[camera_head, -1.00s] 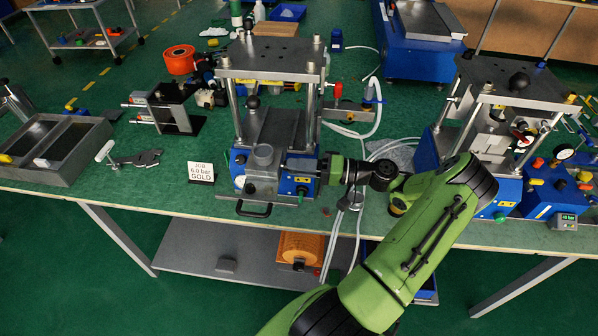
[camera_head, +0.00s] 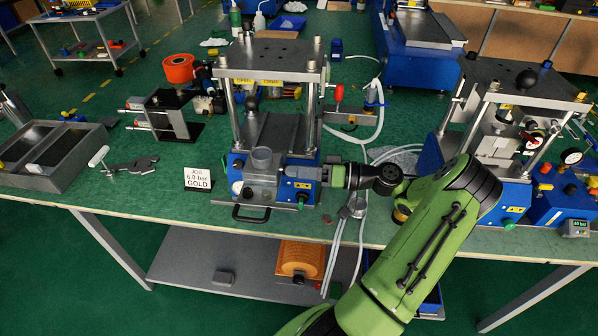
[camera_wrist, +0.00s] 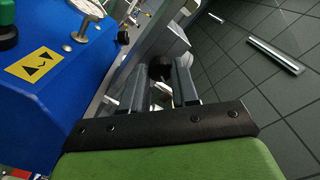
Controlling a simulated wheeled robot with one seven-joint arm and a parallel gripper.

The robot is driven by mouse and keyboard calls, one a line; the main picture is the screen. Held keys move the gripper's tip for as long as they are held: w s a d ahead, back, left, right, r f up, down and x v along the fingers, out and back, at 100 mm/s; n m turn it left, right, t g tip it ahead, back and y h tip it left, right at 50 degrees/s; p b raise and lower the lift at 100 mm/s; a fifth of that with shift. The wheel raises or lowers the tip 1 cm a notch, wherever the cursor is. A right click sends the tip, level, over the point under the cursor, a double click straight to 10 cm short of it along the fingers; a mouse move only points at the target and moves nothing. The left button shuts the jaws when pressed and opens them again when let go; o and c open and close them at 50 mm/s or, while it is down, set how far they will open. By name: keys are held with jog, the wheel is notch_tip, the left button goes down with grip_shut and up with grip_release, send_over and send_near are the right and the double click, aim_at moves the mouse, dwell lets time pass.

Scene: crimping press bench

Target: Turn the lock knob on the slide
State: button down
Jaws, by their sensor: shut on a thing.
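The middle press has a grey slide (camera_head: 260,188) low at its front, with a round grey cup (camera_head: 262,160) on it. My gripper (camera_head: 318,173) reaches in level from the right, at the slide's right side. In the wrist view, a dark round knob (camera_wrist: 159,69) sits between the tips of my two grey fingers (camera_wrist: 161,77). My gripper is shut on this lock knob. In the head view the knob is hidden by my gripper, and its turn angle cannot be told.
The blue press base (camera_head: 302,188) is close to my fingers, and a steel post (camera_head: 311,115) stands just above. A second press (camera_head: 500,145) stands right.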

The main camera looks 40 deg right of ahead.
jog(key=shift+f, duration=0.15)
jog(key=c, duration=0.8)
grip_release()
jog(key=shift+c, duration=0.2)
jog(key=p+v, duration=0.2)
jog(key=v, duration=1.4)
jog(key=shift+p, duration=0.4)
